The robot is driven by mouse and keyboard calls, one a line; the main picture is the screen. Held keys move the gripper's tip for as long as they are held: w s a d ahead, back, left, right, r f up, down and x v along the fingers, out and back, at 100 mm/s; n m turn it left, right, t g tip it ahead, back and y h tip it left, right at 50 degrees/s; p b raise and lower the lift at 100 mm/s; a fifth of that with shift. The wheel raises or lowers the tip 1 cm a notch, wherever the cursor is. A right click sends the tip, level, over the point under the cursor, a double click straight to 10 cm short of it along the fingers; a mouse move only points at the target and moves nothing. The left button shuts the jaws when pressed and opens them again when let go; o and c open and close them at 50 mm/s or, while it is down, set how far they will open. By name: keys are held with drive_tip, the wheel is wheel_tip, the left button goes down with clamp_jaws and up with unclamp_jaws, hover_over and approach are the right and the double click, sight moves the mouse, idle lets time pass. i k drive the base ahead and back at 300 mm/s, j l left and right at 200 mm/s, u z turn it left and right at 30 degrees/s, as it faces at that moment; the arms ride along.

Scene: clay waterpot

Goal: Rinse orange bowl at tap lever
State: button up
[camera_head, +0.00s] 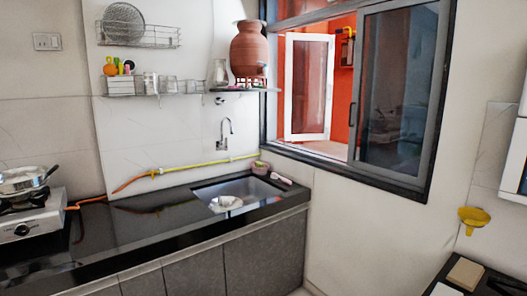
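A yellow-orange, funnel-like bowl (475,214) shows at the right, in front of the pale wall and above a dark counter. What holds it up cannot be seen. The tap (226,133) is a thin curved metal spout on the back wall, above the sink (262,189). Its lever is too small to make out. A round metal dish or strainer (226,202) shows at the sink's near left. My gripper is not in view.
A black counter (150,216) runs along the wall, with a stove and pan (22,180) at far left. A shelf above holds glasses and a clay pot (250,50). A wooden block (465,272) lies on the right counter. A window (400,90) is right of the sink.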

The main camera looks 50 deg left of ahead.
sight(225, 147)
drive_tip(key=j+u, duration=0.15)
drive_tip(key=u, duration=0.35)
drive_tip(key=i+j+u, duration=0.1)
drive_tip(key=u, duration=0.4)
drive_tip(key=i+u, duration=0.15)
drive_tip(key=u, duration=0.3)
